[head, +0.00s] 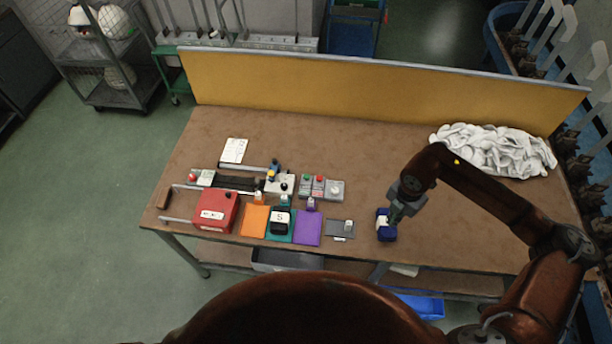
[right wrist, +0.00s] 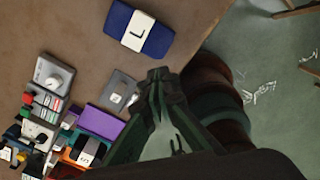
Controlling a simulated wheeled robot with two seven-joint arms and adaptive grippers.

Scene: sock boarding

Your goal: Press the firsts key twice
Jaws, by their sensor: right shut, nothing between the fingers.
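A row of small key boxes stands right of centre among the table's fixtures: one with a green button (head: 306,180), one with a red button (head: 319,181) and a grey one with a pale round knob (head: 336,188). The grey one also shows at the left of the right wrist view (right wrist: 53,74). The labels are too small to read, so I cannot tell which is the firsts key. My right gripper (head: 394,216) is shut and empty, right of these boxes, by a blue block (head: 386,232) with a white band marked L (right wrist: 138,31). My left gripper is out of view.
Orange (head: 254,220) and purple (head: 308,228) mats, a dark block marked S (head: 280,222), a red box (head: 215,210) and a grey plate (head: 341,229) lie along the front. A white sock pile (head: 495,150) lies at back right.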

